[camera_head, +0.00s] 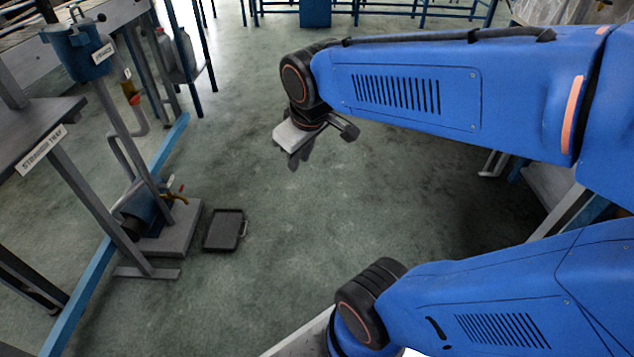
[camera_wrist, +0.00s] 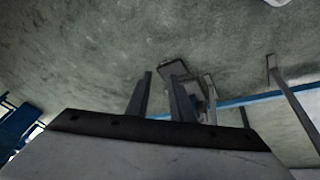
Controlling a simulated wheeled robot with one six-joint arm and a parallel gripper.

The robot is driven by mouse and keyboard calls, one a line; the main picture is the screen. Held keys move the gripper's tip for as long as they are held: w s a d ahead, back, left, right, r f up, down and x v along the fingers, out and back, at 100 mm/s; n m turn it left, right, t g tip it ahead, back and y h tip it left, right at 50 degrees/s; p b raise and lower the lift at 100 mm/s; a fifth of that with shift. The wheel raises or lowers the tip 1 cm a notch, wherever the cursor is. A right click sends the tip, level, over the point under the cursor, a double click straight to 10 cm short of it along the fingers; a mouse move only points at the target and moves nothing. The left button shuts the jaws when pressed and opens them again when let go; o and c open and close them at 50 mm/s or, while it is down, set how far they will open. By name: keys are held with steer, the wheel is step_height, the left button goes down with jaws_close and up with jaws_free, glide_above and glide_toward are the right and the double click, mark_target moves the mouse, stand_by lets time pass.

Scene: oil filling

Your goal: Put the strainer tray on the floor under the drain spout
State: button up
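The strainer tray (camera_head: 225,230) is a dark, shallow rectangular tray with a small handle on its right side. It lies flat on the floor just right of the pump base and also shows in the wrist view (camera_wrist: 172,67). The brass drain spout (camera_head: 177,199) with a red handle sticks out above the base, up and left of the tray; I cannot tell whether it overhangs the tray. My gripper (camera_head: 299,160) is high above the floor, up and right of the tray and apart from it. In the wrist view its fingers (camera_wrist: 159,92) are apart with nothing between them.
A grey pump base (camera_head: 175,235) stands left of the tray. A table with a "STRAINER TRAY" label (camera_head: 41,150) is at the left. A blue floor rail (camera_head: 85,295) runs along the left. The middle floor is clear.

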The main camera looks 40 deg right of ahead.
steer(key=s+a+m, duration=0.1)
steer(key=s+m, duration=0.2)
steer(key=s, duration=0.5)
steer(key=shift+s+f+y, duration=0.3)
steer(key=shift+y, duration=0.1)
steer(key=shift+a, duration=0.1)
